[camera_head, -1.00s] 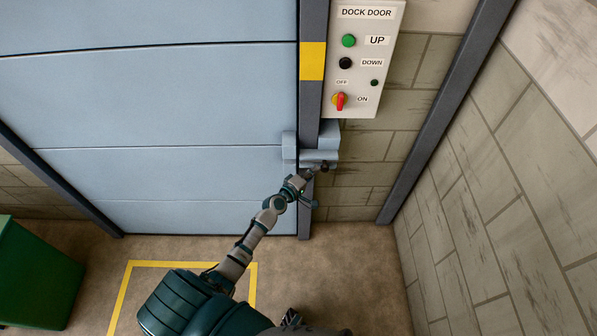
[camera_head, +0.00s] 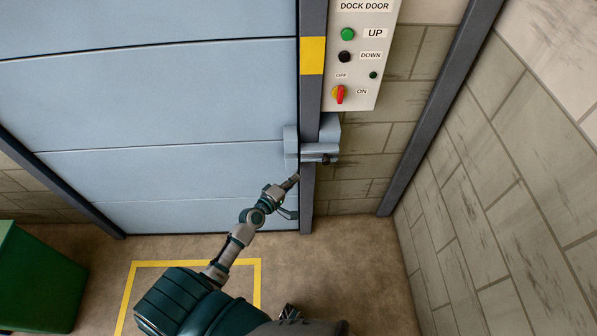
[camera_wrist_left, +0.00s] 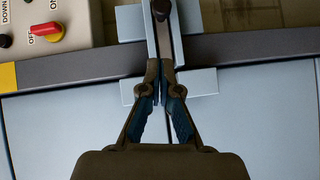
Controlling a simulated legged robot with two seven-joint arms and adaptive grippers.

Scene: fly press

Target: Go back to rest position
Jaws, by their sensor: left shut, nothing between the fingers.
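My left gripper (camera_head: 294,180) is shut and empty, just below and left of the door latch (camera_head: 319,148) in the head view. A gap shows between its fingertips and the latch's dark knob (camera_head: 327,158). In the left wrist view the gripper (camera_wrist_left: 161,70) has its fingertips together, overlapping the latch's pale plate (camera_wrist_left: 205,82) in the picture. The latch bar runs up beyond the fingertips there, with its dark knob (camera_wrist_left: 161,8) at the top edge.
The blue dock door (camera_head: 150,100) is down to the floor beside a dark post (camera_head: 308,205). A control panel (camera_head: 385,80) is above the latch, its red switch (camera_head: 338,94) upright. A green bin (camera_head: 35,275) stands at lower left. A block wall (camera_head: 520,190) closes the right.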

